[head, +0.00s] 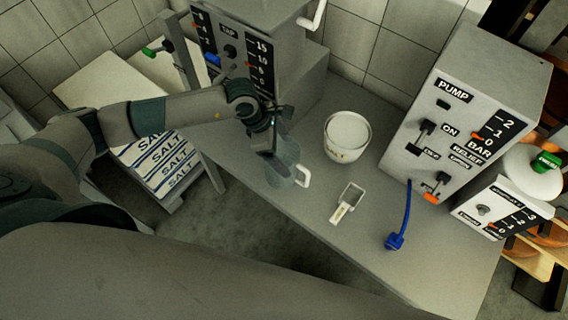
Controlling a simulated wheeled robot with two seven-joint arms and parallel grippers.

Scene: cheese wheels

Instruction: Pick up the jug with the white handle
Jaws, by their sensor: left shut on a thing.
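The jug (284,174) is clear and bluish, with a white handle (303,177) on its right side. It is at the left edge of the grey bench (335,255), left of the white tub. My left gripper (270,150) reaches in from the left and is shut on the jug near its top. The gripper and wrist hide part of the jug's upper left. I cannot tell whether the jug's base touches the bench. My right gripper is not in view.
A blue-ended hose (395,241) hangs from the pump box (468,110). A grey control cabinet (285,60) rises behind the gripper. Salt bags (165,165) lie at left.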

